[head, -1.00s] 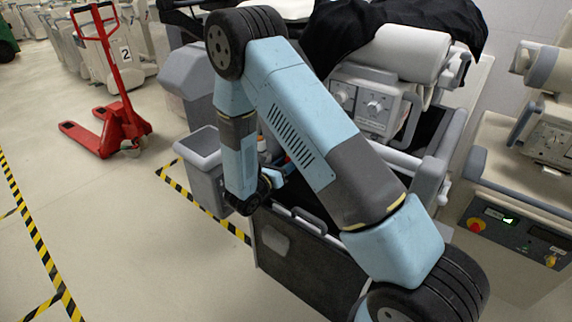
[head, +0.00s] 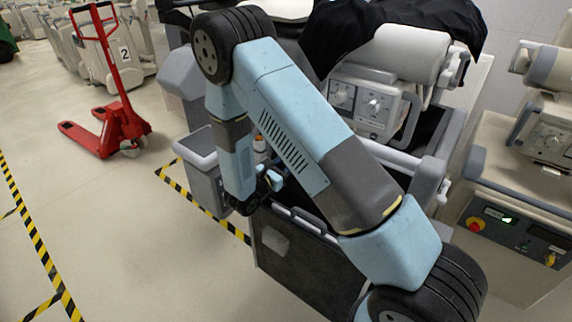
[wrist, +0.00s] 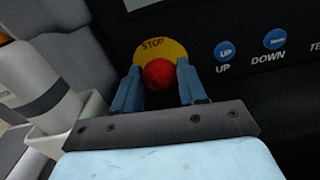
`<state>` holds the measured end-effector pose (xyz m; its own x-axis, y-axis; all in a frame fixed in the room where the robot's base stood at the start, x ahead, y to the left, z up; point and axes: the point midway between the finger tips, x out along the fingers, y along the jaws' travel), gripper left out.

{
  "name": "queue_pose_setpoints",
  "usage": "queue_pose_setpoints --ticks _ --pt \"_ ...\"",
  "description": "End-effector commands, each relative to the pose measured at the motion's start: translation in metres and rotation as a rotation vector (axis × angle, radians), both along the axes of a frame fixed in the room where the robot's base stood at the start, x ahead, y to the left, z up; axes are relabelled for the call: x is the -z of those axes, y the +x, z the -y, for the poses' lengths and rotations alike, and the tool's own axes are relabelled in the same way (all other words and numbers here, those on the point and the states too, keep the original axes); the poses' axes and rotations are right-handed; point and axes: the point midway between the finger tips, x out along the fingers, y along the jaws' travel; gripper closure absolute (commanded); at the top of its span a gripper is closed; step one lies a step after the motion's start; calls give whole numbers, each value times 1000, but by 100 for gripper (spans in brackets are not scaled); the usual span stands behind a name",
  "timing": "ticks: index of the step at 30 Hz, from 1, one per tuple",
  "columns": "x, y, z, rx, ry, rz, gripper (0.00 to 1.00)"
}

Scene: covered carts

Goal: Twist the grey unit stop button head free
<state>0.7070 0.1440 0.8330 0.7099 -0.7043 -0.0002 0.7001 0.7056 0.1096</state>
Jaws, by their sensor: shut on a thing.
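The stop button's red head (wrist: 159,74) shows in the wrist view, in front of a round yellow plate (wrist: 160,48) marked STOP on a dark panel. My gripper (wrist: 158,72) is shut on the red head, one blue finger at each side. The head is still at the panel; I cannot tell whether it is loose. In the head view, my gripper end (head: 272,182) is low beside the grey unit (head: 295,262), and my arm and the unit hide the button.
Blue UP (wrist: 226,51) and DOWN (wrist: 275,39) buttons sit right of the stop button. A white cylinder in a holder (wrist: 40,90) is at left. Another unit (head: 520,235) with a red button stands at right. A red pallet jack (head: 112,125) stands on open floor.

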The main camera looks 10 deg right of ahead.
Motion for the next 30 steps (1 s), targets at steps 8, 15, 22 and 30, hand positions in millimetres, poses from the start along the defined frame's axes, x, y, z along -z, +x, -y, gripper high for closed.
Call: queue_pose_setpoints --ticks 8,15,22,30 --pt "0 0 -1 -2 110 107 89" --pt "0 0 0 -1 152 149 89" --pt "0 -1 0 -1 159 156 89" --pt "1 -1 1 0 158 155 53"
